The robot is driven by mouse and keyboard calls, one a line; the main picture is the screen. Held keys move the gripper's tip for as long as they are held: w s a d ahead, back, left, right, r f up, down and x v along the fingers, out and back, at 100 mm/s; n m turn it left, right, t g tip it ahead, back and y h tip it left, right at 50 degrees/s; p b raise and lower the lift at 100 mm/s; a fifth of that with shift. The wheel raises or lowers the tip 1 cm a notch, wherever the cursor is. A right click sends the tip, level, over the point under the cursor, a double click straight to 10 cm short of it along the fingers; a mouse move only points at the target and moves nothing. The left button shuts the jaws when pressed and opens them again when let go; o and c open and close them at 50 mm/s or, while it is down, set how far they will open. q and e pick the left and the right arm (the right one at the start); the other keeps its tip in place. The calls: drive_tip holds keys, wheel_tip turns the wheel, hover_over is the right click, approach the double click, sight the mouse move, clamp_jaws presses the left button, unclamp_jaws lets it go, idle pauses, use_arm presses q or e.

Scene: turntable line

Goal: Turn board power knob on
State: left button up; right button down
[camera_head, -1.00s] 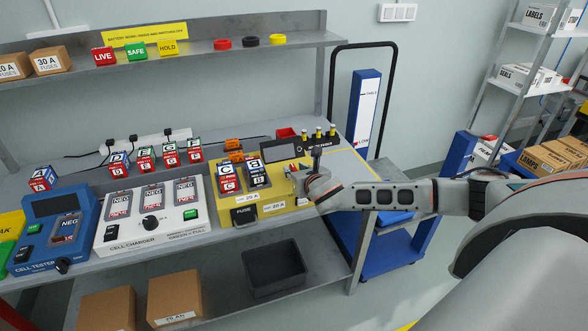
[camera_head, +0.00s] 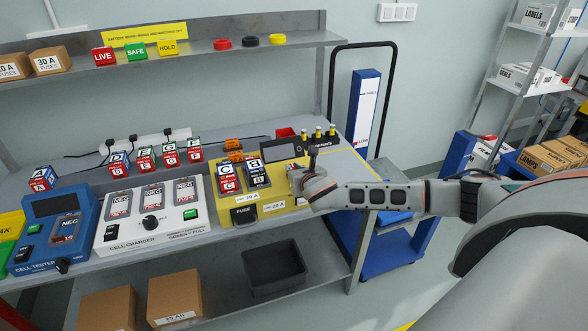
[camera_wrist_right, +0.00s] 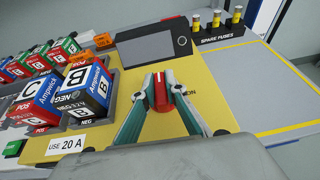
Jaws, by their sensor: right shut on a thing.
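The yellow power board (camera_head: 287,208) stands at the right end of the bench, with battery blocks and a dark display on it. In the right wrist view the red power knob (camera_wrist_right: 160,92) sits on the yellow board (camera_wrist_right: 125,136), below the dark display (camera_wrist_right: 152,46), with lettering partly showing beside it. My right gripper (camera_wrist_right: 161,86) is shut on the red knob, one finger on each side. In the head view my right gripper (camera_head: 297,178) is over the board and hides the knob. My left gripper is not in view.
Battery blocks C and B (camera_wrist_right: 82,88) stand close to the left of my right gripper. Spare fuses (camera_wrist_right: 216,20) stand behind to the right. A marked grey area (camera_wrist_right: 265,85) on the right is clear. A cell charger (camera_head: 151,221) stands left of the board.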

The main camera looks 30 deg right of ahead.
drive_tip(key=m+g+h, duration=0.2)
drive_tip(key=m+h, duration=0.2)
drive_tip(key=shift+a+f, duration=0.1)
drive_tip(key=shift+a, duration=0.1)
drive_tip(key=m+g+h, duration=0.3)
drive_tip(key=m, duration=0.1)
drive_tip(key=shift+g, duration=0.4)
drive_tip(key=shift+d+m+g+h, duration=0.15)
drive_tip(key=shift+m+g+h, duration=0.55)
drive_tip(key=shift+m+g, duration=0.15)
drive_tip(key=shift+m, duration=0.25)
drive_tip(key=c, duration=2.1)
unclamp_jaws()
drive_tip(key=shift+d, duration=0.1)
drive_tip(key=v, duration=1.2)
